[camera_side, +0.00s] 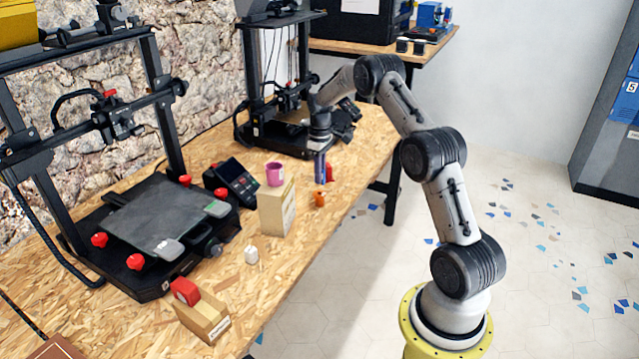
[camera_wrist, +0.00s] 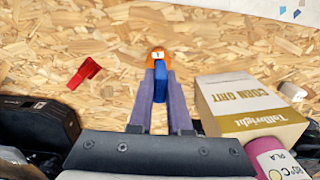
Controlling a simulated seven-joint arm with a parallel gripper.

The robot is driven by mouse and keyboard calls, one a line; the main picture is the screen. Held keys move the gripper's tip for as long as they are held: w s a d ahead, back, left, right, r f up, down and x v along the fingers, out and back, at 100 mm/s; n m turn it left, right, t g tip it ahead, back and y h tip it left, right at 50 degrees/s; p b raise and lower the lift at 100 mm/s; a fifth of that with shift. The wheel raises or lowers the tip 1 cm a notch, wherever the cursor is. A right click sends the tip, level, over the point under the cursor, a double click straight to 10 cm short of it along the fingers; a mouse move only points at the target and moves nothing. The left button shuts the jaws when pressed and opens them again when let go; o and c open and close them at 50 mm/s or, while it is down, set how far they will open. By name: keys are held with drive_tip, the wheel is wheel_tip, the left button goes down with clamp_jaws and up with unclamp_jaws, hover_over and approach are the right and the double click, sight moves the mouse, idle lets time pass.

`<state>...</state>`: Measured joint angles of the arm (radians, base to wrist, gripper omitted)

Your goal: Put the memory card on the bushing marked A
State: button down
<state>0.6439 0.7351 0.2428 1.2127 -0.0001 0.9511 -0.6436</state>
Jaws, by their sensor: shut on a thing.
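My gripper (camera_side: 320,181) points down over the table; its purple fingers also show in the wrist view (camera_wrist: 160,76). They are shut on a slim blue piece, which looks like the memory card (camera_wrist: 160,88). An orange bushing (camera_side: 319,199) stands on the table near the fingertips. In the wrist view the orange bushing (camera_wrist: 158,55) shows just beyond the blue piece, with a white label whose mark I cannot read clearly. I cannot tell whether card and bushing touch. A small white piece (camera_side: 251,254), perhaps another bushing, stands nearer the camera; no letter is readable on it.
A red piece (camera_wrist: 84,73) lies on the other side. Printers (camera_side: 150,215) line the wall.

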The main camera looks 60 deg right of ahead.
drive_tip(key=shift+w+d+f, duration=0.15)
drive_tip(key=shift+f, duration=1.6)
drive_tip(key=shift+f, duration=0.15)
drive_tip(key=c, duration=0.9)
unclamp_jaws()
drive_tip(key=shift+o, duration=0.2)
